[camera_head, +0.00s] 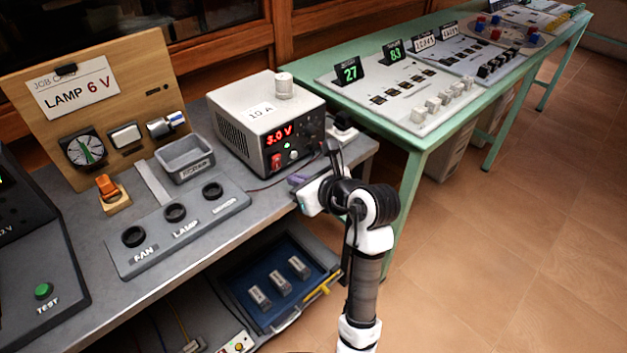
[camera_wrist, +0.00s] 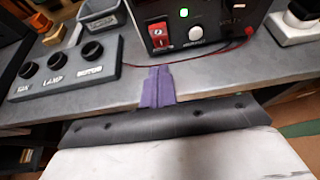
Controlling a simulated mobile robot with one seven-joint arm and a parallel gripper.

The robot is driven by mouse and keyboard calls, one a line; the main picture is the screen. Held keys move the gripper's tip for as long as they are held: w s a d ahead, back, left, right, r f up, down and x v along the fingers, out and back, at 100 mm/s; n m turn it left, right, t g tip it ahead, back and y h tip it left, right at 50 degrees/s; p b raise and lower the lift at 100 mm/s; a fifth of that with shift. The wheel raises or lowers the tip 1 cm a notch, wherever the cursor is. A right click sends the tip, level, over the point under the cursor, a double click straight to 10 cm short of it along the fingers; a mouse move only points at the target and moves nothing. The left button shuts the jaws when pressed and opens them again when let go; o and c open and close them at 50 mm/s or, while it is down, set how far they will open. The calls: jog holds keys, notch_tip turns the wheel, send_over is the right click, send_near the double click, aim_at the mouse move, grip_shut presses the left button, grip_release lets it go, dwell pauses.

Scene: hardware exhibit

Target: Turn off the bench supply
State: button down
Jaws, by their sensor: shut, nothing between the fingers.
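The bench supply (camera_head: 240,110) is a pale box with a dark front, standing on the grey bench. Its red display reads 3.0 V in the head view. A red rocker switch (camera_head: 276,160) sits low on its front, and it also shows in the wrist view (camera_wrist: 160,36). A small green light (camera_wrist: 183,12) glows near the switch, with a round pale button (camera_wrist: 196,32) to the switch's right. My gripper (camera_head: 294,181) has purple fingers, shut and empty, just in front of the supply; in the wrist view the fingertips (camera_wrist: 159,70) point toward the switch, apart from it.
A thin red wire (camera_wrist: 225,49) runs along the bench before the supply. A panel (camera_head: 180,235) with FAN and LAMP sockets and a grey bin (camera_head: 185,158) stand to the left. A green table (camera_head: 410,145) with exhibits is at right. An open blue drawer (camera_head: 270,275) lies below.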

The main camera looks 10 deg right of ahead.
aim_at(275, 161)
jog(key=shift+w+a+r+p, duration=0.35)
jog(key=shift+w+a, duration=0.3)
jog(key=shift+w, duration=0.3)
jog(key=shift+w+a+r+p, duration=0.2)
jog(key=shift+w+a+p, duration=0.25)
jog(key=shift+w+a, duration=0.35)
jog(key=shift+w+d, duration=0.1)
jog(key=shift+d, duration=0.05)
jog(key=shift+w+r, duration=0.1)
jog(key=shift+w+a+r, duration=0.1)
jog(key=shift+a, duration=0.1)
jog(key=shift+r+p, duration=0.55)
jog(key=shift+r, duration=0.25)
jog(key=shift+d, duration=0.1)
